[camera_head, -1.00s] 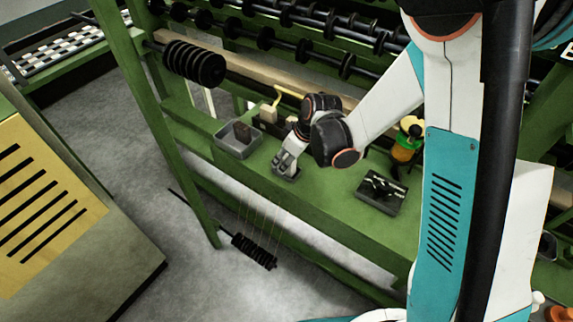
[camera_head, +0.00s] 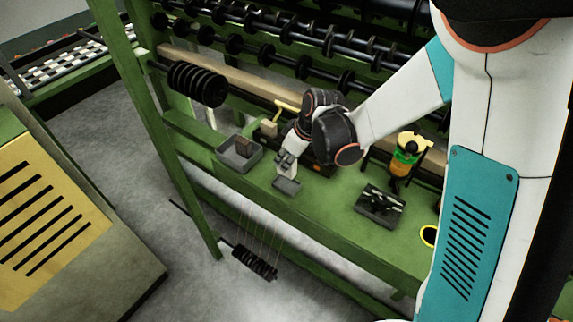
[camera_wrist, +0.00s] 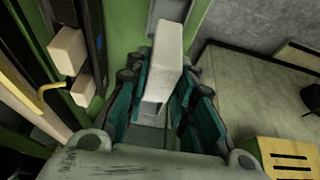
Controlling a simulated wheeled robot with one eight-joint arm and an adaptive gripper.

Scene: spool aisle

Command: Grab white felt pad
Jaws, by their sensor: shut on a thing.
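The white felt pad (camera_wrist: 166,58) is a pale, long block in the wrist view. It stands lengthwise between the teal-lined fingers of my gripper (camera_wrist: 160,100), which is shut on it. In the head view my gripper (camera_head: 286,158) points down over the green bench, and the pad's pale end (camera_head: 287,171) shows below the fingers. A small grey tray (camera_head: 289,186) lies just beneath it. The head view does not show clearly whether the pad is clear of this tray.
A tray of dark parts (camera_head: 380,205) and an orange-and-green device (camera_head: 407,155) stand to the right. Spool rods (camera_head: 270,45) run behind. Bare green bench lies between the trays.

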